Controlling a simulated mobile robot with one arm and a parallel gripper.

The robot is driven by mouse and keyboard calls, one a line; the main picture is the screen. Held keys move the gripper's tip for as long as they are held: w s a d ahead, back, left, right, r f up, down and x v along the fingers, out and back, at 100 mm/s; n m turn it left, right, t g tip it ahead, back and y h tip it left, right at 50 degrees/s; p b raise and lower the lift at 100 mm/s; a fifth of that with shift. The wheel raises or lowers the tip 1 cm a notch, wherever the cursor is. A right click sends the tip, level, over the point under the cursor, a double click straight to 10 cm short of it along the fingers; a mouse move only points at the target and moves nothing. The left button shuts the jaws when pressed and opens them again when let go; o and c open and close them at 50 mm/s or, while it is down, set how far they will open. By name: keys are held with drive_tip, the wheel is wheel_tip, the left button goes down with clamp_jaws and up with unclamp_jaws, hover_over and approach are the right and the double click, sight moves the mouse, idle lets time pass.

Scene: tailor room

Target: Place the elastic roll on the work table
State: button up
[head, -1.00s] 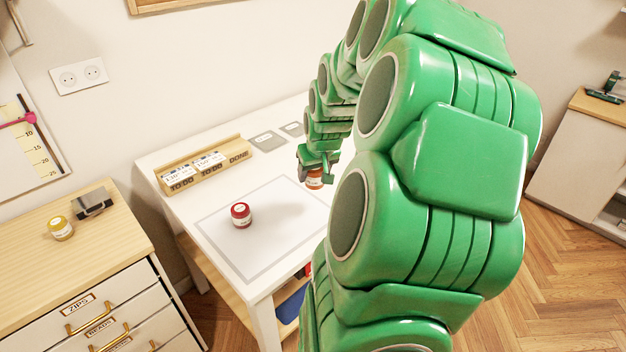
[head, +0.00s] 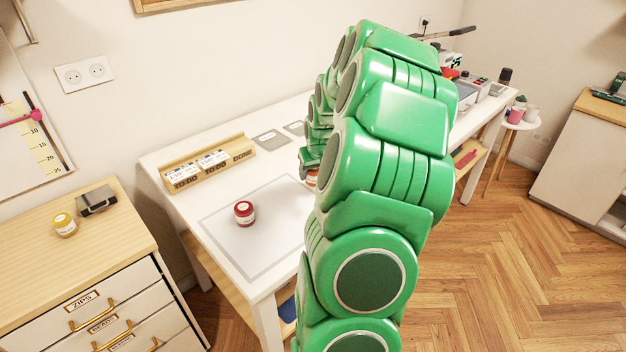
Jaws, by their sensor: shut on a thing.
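The white work table (head: 172,205) stands against the wall, with a grey-outlined mat (head: 262,245) on it. My gripper (head: 308,166) is over the right part of the mat, partly hidden by my green arm. A similar red item (head: 243,212) with a pale label stands upright on the mat, left of my gripper. I cannot make out for sure which thing is the elastic roll.
A wooden TO DO/DONE holder (head: 210,166) and grey squares (head: 270,140) lie along the table's back. A drawer cabinet (head: 85,265) at left bears a yellow jar (head: 64,225) and a dark box (head: 97,201). A stool (head: 518,126) stands at right. The mat's front is clear.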

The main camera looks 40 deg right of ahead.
sight(313, 179)
drive_tip(key=shift+w+d+f, duration=0.3)
drive_tip(key=shift+w+f, duration=0.05)
drive_tip(key=shift+f, duration=1.65)
drive_tip(key=shift+f, duration=0.1)
drive_tip(key=o, duration=1.1)
